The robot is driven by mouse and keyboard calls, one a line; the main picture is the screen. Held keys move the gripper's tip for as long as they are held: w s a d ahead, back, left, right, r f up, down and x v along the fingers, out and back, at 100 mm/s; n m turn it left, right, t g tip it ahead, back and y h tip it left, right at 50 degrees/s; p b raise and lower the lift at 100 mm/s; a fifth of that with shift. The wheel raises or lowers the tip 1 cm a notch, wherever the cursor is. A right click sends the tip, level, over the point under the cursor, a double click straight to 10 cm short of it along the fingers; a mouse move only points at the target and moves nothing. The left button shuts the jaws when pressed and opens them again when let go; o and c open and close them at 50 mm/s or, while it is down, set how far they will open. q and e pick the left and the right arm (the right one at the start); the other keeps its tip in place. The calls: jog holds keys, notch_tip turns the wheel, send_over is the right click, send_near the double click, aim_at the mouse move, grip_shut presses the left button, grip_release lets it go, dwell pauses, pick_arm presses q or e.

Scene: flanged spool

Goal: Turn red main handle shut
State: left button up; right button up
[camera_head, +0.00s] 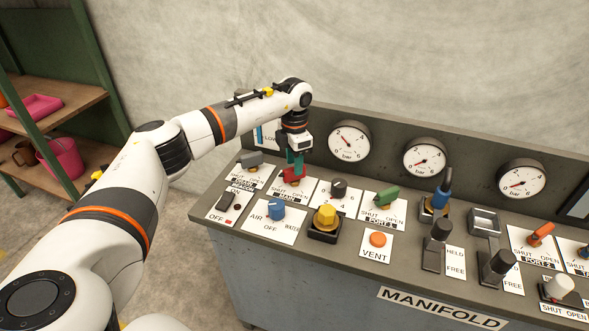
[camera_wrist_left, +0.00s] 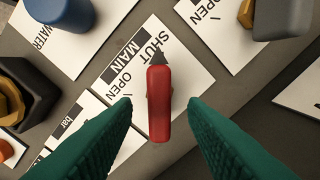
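The red main handle (camera_head: 292,174) stands on a white SHUT/OPEN plate marked MAIN on the panel. In the left wrist view the red handle (camera_wrist_left: 158,104) runs roughly up and down the picture, its black pointed end near the word SHUT. OPEN is printed to its left. My left gripper (camera_head: 295,164) is over the handle. Its green fingers (camera_wrist_left: 160,108) are apart, one on each side of the handle with gaps visible. I cannot tell from these views how far down the fingertips reach. My right gripper is not in view.
Close by are a grey handle (camera_head: 251,160), a black knob (camera_head: 339,188), a green handle (camera_head: 386,195), a blue knob (camera_head: 276,209) and a yellow knob (camera_head: 325,217). Pressure gauges (camera_head: 349,140) line the upright back panel. Black levers (camera_head: 438,240) stand to the right.

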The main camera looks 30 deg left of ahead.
pick_arm(q)
notch_tip(320, 180, up, 9)
jog(key=b, duration=0.1)
dwell(0.7)
